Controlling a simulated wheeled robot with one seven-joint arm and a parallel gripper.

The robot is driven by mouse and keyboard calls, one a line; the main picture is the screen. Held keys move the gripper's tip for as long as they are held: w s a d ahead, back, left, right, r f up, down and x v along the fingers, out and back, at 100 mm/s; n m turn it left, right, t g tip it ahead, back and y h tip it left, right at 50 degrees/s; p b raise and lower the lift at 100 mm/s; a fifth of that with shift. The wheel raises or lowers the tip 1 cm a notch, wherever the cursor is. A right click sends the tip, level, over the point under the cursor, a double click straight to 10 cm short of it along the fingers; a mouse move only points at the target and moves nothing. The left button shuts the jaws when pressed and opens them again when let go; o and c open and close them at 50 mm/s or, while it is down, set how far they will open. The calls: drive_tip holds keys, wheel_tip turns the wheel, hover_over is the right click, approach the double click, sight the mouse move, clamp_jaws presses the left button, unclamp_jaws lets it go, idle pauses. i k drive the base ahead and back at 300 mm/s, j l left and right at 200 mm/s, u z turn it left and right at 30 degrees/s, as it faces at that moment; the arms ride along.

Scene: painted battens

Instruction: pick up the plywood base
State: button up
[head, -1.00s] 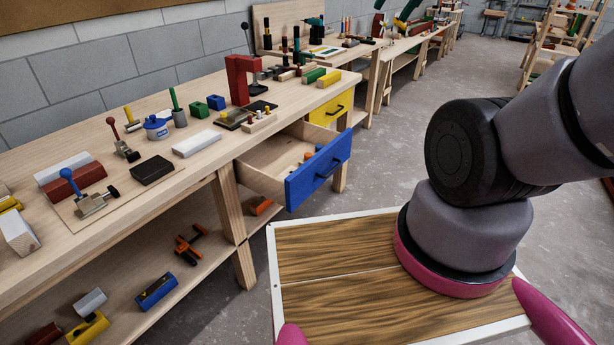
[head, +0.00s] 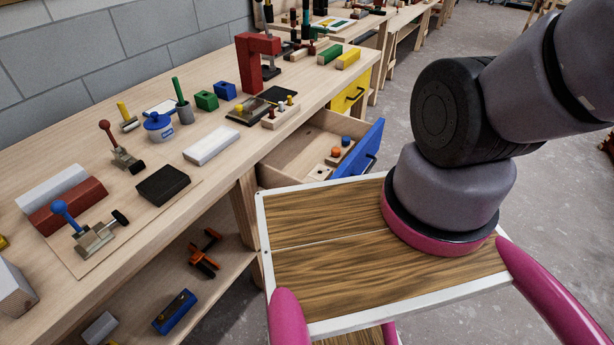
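A thin, flat, light wooden sheet (head: 145,226) that looks like the plywood base lies on the near left part of the workbench top. A toggle clamp with a blue ball handle (head: 93,236) stands on it. A black block (head: 163,185) lies at its far right side. The sheet is close in colour to the bench, so its far edges are hard to make out. My arm rises at the right of the head view and leaves the picture at the upper right. My gripper is out of view.
The workbench (head: 215,175) also bears a red-handled clamp (head: 122,150), a white block (head: 211,145), a dark red block (head: 68,206) and a red press (head: 253,62). A blue-fronted drawer (head: 363,150) stands open, close to my body. Open floor lies at right.

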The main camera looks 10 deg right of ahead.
sight(320, 173)
drive_tip(key=l, duration=0.4)
drive_tip(key=i+l+u, duration=0.1)
drive_tip(key=l, duration=0.3)
drive_tip(key=i+l, duration=0.15)
drive_tip(key=i+l+u, duration=0.1)
drive_tip(key=l, duration=0.3)
drive_tip(key=i+l, duration=0.15)
drive_tip(key=l+u, duration=0.05)
drive_tip(key=l, duration=0.05)
